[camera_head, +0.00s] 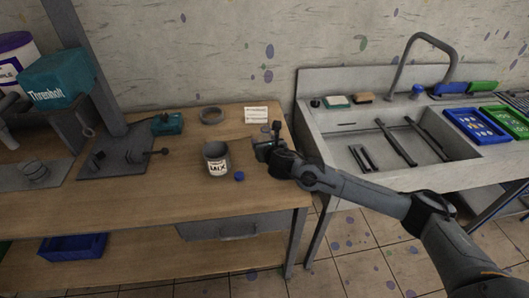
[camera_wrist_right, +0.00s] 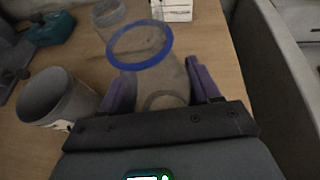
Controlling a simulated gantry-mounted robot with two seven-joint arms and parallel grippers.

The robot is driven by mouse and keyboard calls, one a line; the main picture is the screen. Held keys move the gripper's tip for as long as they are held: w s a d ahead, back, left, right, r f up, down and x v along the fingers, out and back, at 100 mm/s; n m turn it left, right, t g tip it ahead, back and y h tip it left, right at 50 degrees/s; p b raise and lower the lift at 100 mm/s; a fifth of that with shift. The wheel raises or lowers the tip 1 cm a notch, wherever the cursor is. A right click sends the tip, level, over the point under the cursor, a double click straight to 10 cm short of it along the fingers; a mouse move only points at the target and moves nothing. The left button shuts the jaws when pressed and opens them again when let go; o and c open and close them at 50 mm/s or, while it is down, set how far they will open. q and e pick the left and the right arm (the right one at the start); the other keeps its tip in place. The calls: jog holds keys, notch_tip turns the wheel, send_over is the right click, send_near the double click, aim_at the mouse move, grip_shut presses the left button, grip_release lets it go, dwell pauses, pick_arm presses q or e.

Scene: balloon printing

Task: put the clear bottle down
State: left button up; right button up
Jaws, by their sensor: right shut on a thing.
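The clear bottle (camera_wrist_right: 155,68), with a blue rim around its open mouth, stands between the two purple fingers of my right gripper (camera_wrist_right: 162,92) in the right wrist view. The gripper is shut on its sides. In the head view my right gripper (camera_head: 268,146) is over the right end of the wooden table (camera_head: 190,190), and the bottle is mostly hidden there. I cannot tell whether the bottle's base touches the tabletop. My left gripper is not in view.
A labelled grey cup (camera_head: 217,160) and a small blue cap (camera_head: 239,176) are left of the gripper. A round container (camera_head: 212,115) and a white card (camera_head: 256,115) are behind. A teal machine (camera_head: 58,80) stands left; a sink (camera_head: 350,150) is right, across a gap.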

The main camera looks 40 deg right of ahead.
jog(key=shift+f+b, duration=0.5)
jog(key=shift+f, duration=1.55)
jog(key=shift+f, duration=0.15)
jog(key=o, duration=1.1)
jog(key=shift+o, duration=0.2)
